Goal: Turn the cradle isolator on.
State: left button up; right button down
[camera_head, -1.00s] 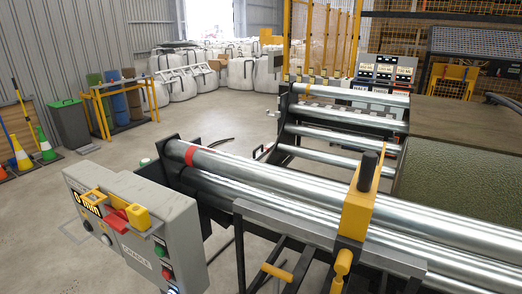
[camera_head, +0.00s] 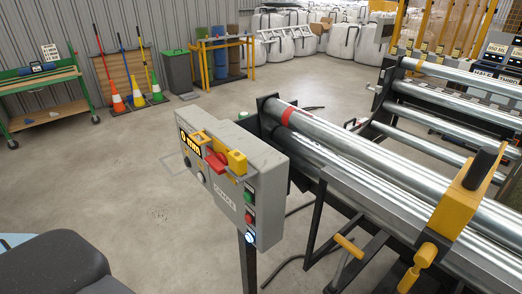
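The grey cradle control box (camera_head: 228,178) stands on a dark post near the middle of the view, with a CRADLE label on its front. A red handle (camera_head: 215,162) sticks out at its upper front, beside yellow parts (camera_head: 237,162); this looks like the isolator, but its on or off position is unclear. A green button (camera_head: 248,197), a red button (camera_head: 249,217) and a glowing blue-white light (camera_head: 250,238) run down the right of the front. Neither of my grippers is in view.
Long metal rollers (camera_head: 390,165) extend right from behind the box, with a yellow clamp-like part (camera_head: 462,212) on them. A green-framed bench (camera_head: 40,85), cones (camera_head: 137,98) and a grey bin (camera_head: 178,73) stand at the back left. The floor left of the box is clear.

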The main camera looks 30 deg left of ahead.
aim_at(217, 161)
jog(key=u, duration=1.25)
